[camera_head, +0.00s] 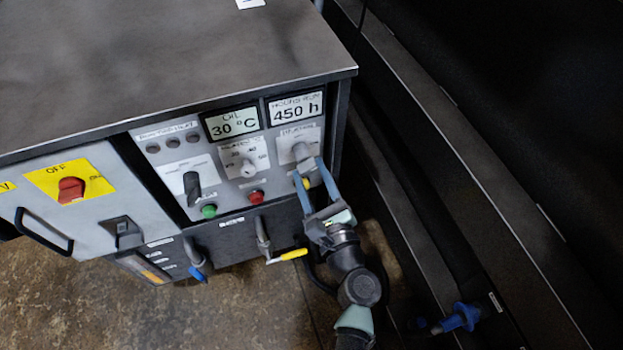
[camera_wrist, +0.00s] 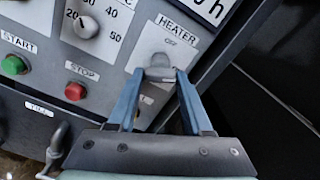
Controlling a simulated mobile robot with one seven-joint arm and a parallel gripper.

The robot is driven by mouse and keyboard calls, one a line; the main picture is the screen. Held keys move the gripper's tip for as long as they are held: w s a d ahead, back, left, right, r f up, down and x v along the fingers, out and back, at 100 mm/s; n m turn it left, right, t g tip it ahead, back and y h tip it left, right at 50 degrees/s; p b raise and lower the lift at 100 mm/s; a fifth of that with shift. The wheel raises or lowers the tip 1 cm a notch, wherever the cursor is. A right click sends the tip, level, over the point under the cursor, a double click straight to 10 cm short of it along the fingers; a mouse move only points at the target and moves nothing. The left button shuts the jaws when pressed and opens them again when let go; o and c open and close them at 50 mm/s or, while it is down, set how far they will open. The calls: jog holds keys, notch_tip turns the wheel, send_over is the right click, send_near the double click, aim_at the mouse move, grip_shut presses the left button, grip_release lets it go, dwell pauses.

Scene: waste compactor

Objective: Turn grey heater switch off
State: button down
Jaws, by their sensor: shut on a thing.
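The grey heater switch (camera_wrist: 160,66) is a round knob on a light plate labelled HEATER with OFF above it, in the wrist view. My gripper (camera_wrist: 160,76) is shut on the knob, with one blue finger on each side. In the head view the grey heater switch (camera_head: 301,152) is at the right end of the control panel, under the hours display. My gripper (camera_head: 310,170) reaches it from below there. The knob's pointing direction is hard to tell, and the lower part of its plate is hidden by the fingers.
Left of the heater switch is a temperature dial (camera_head: 247,167), with a red stop button (camera_head: 256,197) and green start button (camera_head: 209,211) below. A yellow-handled valve (camera_head: 288,256) and a blue-handled valve (camera_head: 197,272) sit lower. A dark frame (camera_head: 440,130) runs along the right.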

jog(key=n+b, duration=0.8)
jog(key=n, duration=0.5)
jog(key=shift+f+b, duration=0.1)
jog(key=shift+b, duration=0.25)
dwell(0.3)
jog(key=shift+c, duration=1.6)
grip_release()
jog(key=shift+s, duration=0.1)
jog(key=v, duration=1.2)
jog(key=shift+s+p, duration=0.35)
jog(key=shift+s, duration=0.05)
jog(key=shift+d, duration=0.15)
